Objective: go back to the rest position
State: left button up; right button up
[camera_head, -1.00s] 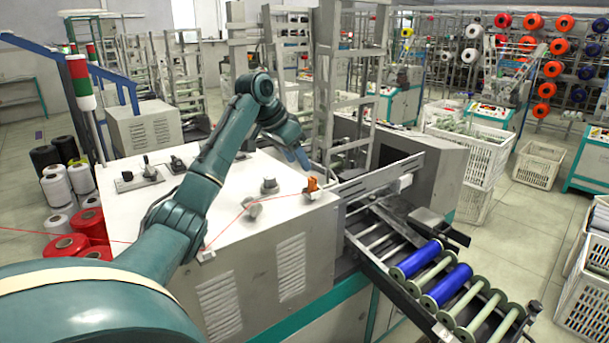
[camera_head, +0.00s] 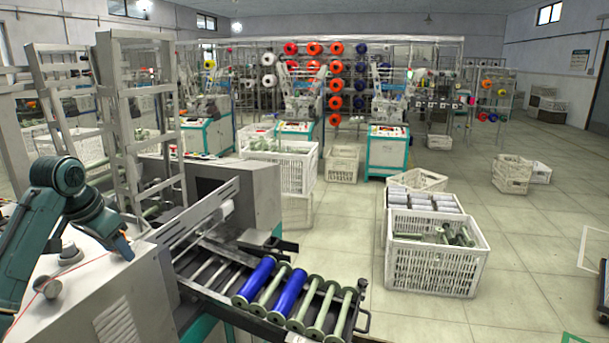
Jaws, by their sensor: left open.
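My left gripper (camera_head: 118,243) is at the left of the head view, above the white top of the winding machine (camera_head: 85,275). Its jaws are open, and I see no object between them. The fingertips are close to a small orange part on the machine top; I cannot tell whether they touch. A red thread (camera_head: 42,291) runs across the machine top past a grey knob (camera_head: 47,288). Two blue-wound bobbins (camera_head: 255,282) and several bare green bobbins (camera_head: 325,312) lie in the rack at the machine's front. My right gripper is out of view.
A white crate with green bobbins (camera_head: 435,262) stands on the floor at right. More crates (camera_head: 282,168) stand behind the machine. A metal frame (camera_head: 140,120) rises behind my arm. The tiled floor (camera_head: 530,250) at right is open.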

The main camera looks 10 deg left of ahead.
pick_arm(q)
jog(key=s+d+f+m+g, duration=0.1)
jog(key=s+d+f, duration=0.6)
jog(key=f, duration=0.4)
jog(key=s+d+f, duration=0.5)
jog(key=d+f, duration=0.5)
jog(key=s+d+f+n, duration=0.1)
jog(key=s+d, duration=0.3)
jog(key=s, duration=0.5)
jog(key=s+d+f+n, duration=0.15)
jog(key=s+d, duration=0.25)
jog(key=s, duration=0.5)
jog(key=w+d+f+m+t+h, duration=0.1)
jog(key=w+d+f+t+h, duration=0.2)
jog(key=w+d+f+t, duration=0.3)
notch_tip(320, 180, down, 3)
jog(key=shift+r+t, duration=0.1)
jog(key=shift+t, duration=0.3)
jog(key=shift+c, duration=1.1)
jog(key=shift+d, duration=0.1)
